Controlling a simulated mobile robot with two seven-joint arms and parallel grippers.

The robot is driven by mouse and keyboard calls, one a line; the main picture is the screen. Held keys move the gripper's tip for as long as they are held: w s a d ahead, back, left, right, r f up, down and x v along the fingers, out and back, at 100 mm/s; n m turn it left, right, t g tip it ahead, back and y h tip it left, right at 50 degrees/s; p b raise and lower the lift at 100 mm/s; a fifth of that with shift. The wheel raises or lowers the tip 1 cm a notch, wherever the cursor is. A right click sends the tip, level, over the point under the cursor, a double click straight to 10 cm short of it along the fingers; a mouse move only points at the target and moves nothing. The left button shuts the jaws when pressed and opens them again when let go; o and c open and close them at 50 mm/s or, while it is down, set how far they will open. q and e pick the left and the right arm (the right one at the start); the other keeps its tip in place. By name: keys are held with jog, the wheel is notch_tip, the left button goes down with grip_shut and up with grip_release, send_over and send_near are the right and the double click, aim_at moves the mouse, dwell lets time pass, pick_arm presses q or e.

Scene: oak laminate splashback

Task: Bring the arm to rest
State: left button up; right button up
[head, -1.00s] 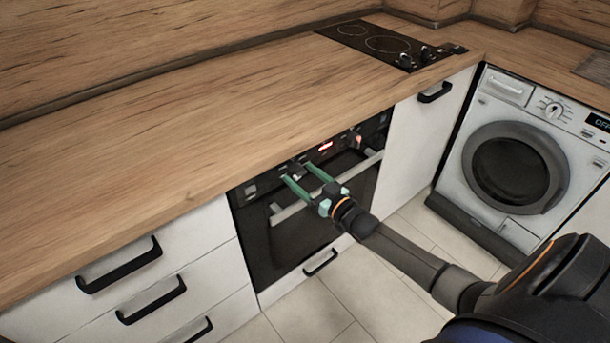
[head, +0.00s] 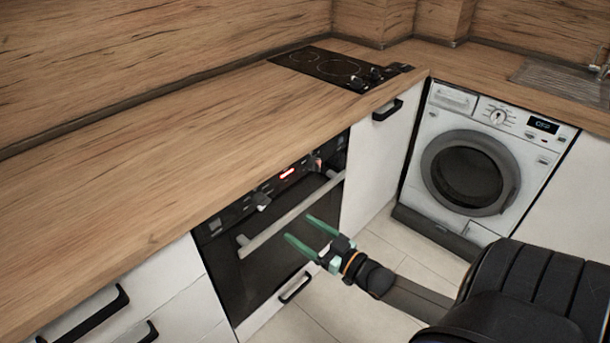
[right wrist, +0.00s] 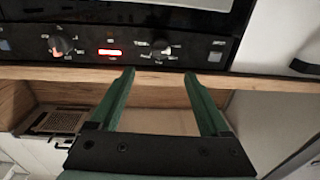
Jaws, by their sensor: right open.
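My right gripper (head: 299,228) is open and empty, with two green fingers apart. In the head view it appears in front of the oven door (head: 270,260), below and beside the oven handle (head: 290,215). In the right wrist view its open fingers (right wrist: 160,73) point toward the oven control panel (right wrist: 140,47), with nothing between them. My left gripper is not in view.
The oven panel has knobs and a lit red display (head: 287,174). The wooden worktop (head: 150,165) runs above it, with a black hob (head: 330,66) at the back. A washing machine (head: 470,172) stands to the right. Tiled floor (head: 400,250) is open in front.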

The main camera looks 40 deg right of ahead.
jog(key=shift+s, duration=0.1)
dwell(0.5)
jog(key=s+a+f+g+p, duration=0.3)
jog(key=s+a+g, duration=0.1)
jog(key=s+a, duration=0.3)
jog(key=s+a+f+g+p, duration=0.3)
jog(key=s+a, duration=0.4)
jog(key=a, duration=0.5)
jog(key=shift+s+a+f+n+g, duration=0.15)
jog(key=shift+s+f+n+g, duration=0.25)
jog(key=shift+g, duration=0.5)
jog(key=shift+w+f, duration=0.1)
